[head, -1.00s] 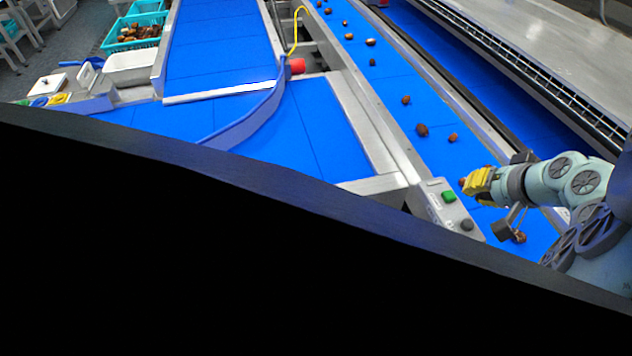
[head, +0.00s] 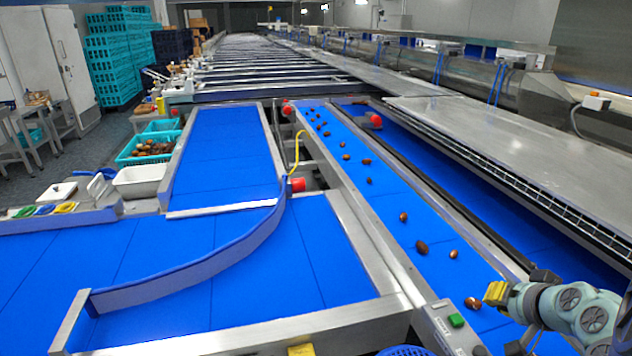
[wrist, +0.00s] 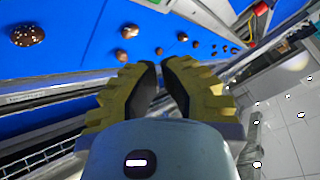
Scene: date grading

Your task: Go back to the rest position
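My gripper (head: 495,293) with its yellow ribbed fingers is at the lower right of the head view, over the right side of the blue date belt (head: 385,215). In the wrist view my gripper (wrist: 160,66) has its two fingertips almost meeting, with only a narrow gap and nothing seen between them. A brown date (head: 473,303) lies on the belt just left of my gripper. Several more dates lie along the belt, and a large one shows in the wrist view (wrist: 27,35).
A control box with a green button (head: 456,320) stands at the belt's near left edge. A steel-topped line (head: 500,130) runs along the right. A wide blue table with a curved guide (head: 200,270) lies left. Teal crates (head: 143,150) stand further back.

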